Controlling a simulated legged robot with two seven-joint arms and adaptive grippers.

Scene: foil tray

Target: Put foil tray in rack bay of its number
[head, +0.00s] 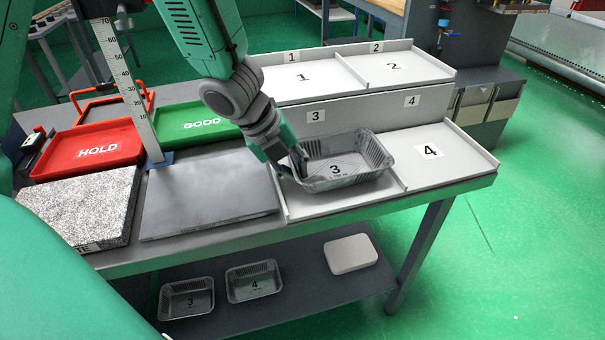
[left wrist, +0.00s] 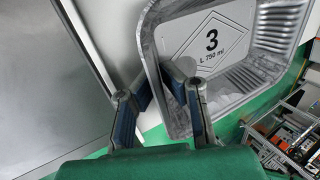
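The foil tray (head: 372,154) is silver with a 3 printed on its floor; it also shows in the left wrist view (left wrist: 270,85). It is over the front-left rack bay, bay 3 (head: 330,207), roughly level and near the divider to bay 4. I cannot tell whether its base touches the bay floor. The tray hides most of bay 3's floor. My right gripper is not in view.
Bay 4 (head: 455,160) and the upper bays 1 (head: 290,88) and 2 (head: 410,78) are empty. A grey plate (head: 205,195) lies left of bay 3. Red HOLD (head: 75,152) and green GOOD (head: 185,122) trays and an upright ruler (head: 140,90) stand further left. Foil trays (head: 187,298) (head: 253,281) sit below.

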